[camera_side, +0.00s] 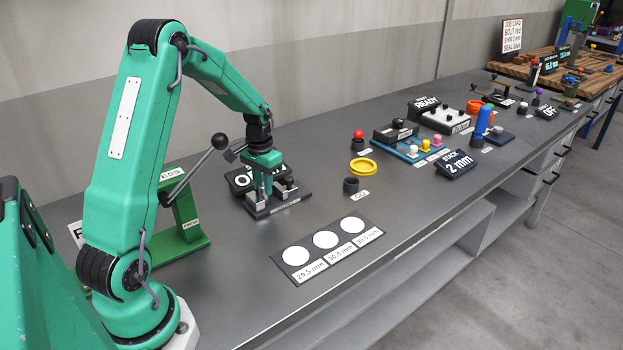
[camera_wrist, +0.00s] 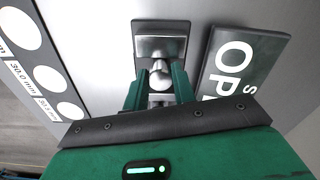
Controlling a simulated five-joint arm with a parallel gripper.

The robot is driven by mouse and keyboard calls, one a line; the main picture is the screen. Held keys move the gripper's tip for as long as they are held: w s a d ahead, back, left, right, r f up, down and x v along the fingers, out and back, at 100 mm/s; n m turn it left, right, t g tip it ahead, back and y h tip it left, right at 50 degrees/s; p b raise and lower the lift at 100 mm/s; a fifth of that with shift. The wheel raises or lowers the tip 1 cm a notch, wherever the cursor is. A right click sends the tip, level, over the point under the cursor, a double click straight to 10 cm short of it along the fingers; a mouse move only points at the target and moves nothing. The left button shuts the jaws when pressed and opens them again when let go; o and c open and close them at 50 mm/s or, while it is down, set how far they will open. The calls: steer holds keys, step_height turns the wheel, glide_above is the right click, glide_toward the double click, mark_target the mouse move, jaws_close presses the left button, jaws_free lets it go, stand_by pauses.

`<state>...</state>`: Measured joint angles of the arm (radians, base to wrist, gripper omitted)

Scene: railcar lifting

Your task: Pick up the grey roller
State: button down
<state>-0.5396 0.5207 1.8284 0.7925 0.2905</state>
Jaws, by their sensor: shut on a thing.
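My gripper (camera_side: 264,190) points down over a small dark fixture (camera_side: 283,204) with grey blocks on the bench. In the wrist view my two green fingers (camera_wrist: 158,84) are closed on the sides of a shiny grey roller (camera_wrist: 160,77). The fixture (camera_wrist: 160,27) shows just beyond it. The roller's lower part is hidden, and I cannot tell whether it still touches the fixture. In the side view the fingers and blocks hide the roller.
A black "OPEN" sign (camera_wrist: 232,68) stands close beside the fixture. A black-knobbed lever press (camera_side: 186,225) is to its left. A card with white circles (camera_side: 327,246) lies in front. A yellow ring (camera_side: 363,167) and dark button (camera_side: 351,186) are right.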

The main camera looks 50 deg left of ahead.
steer(key=shift+r, duration=0.2)
step_height(320, 180, up, 10)
steer(key=shift+f, duration=0.15)
stand_by(0.4)
